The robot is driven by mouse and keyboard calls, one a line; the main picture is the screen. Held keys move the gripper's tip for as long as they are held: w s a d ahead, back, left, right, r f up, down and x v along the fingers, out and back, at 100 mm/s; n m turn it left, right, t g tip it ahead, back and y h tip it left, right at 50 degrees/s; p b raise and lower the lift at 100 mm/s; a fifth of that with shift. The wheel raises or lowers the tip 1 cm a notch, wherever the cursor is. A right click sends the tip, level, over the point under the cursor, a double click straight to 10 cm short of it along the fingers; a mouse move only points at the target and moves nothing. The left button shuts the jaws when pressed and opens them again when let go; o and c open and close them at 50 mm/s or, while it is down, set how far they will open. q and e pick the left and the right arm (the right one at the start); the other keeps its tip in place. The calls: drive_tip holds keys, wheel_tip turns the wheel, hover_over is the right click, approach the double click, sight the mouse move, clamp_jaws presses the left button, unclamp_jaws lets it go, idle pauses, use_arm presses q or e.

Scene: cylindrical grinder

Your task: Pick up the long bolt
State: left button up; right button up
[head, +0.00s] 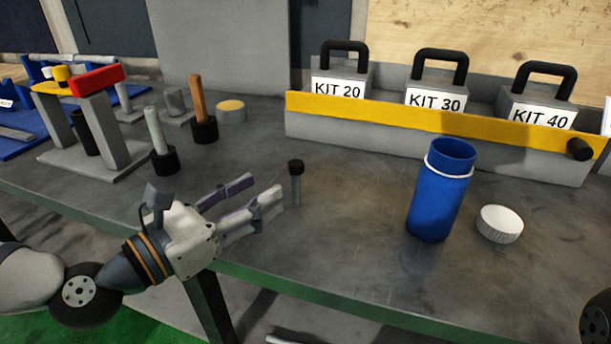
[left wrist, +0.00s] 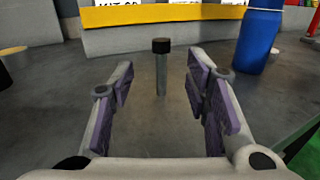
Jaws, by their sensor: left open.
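The long bolt (head: 296,182) stands upright on the grey table, with a black head on top and a grey shank. In the left wrist view the bolt (left wrist: 161,68) is straight ahead, beyond the fingertips and centred in the gap between them. My left gripper (head: 268,190) is open and empty, low over the table just to the left of the bolt in the head view. Its purple-padded fingers (left wrist: 160,82) are spread wide on either side in the left wrist view. The bolt does not appear to be touched.
A blue cylinder (head: 438,200) and a white round cap (head: 499,223) stand to the right. A grey rack with a yellow edge (head: 400,112) holds KIT boxes behind. Holders with upright rods (head: 203,125) and a red-topped stand (head: 97,82) are left. The table around the bolt is clear.

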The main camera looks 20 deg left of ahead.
sight(290, 172)
use_arm(q)
drive_tip(key=x, duration=0.9)
drive_tip(key=shift+d+p, duration=0.15)
drive_tip(key=shift+p, duration=0.2)
clamp_jaws()
